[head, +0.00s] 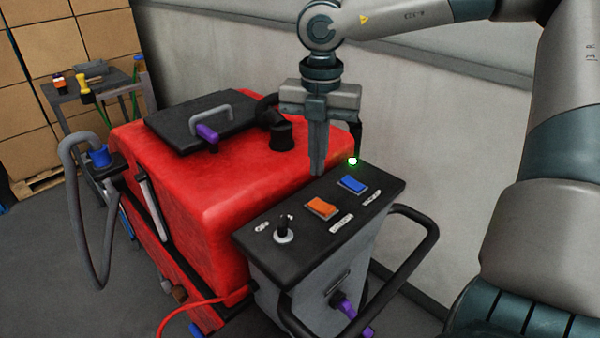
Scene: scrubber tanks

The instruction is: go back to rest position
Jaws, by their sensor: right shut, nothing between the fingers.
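My right gripper (318,165) hangs pointing down above the far edge of the scrubber's black control panel (300,249). Its fingers are together with nothing between them. My right arm (560,130) reaches in from the right side. The panel carries an orange switch (321,207), a blue switch (353,184) and a key-like knob (284,233). A small green light (352,161) glows near the panel's far edge, just right of the fingers. I cannot tell whether the fingertips touch anything. My left gripper is not in view.
The red scrubber tank (230,180) has a black lid (203,115) with a purple latch (206,132). A black handle bar (415,265) sticks out right of the panel. A grey wall (420,110) stands behind. A small table (95,90) and stacked boxes (40,60) are at left.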

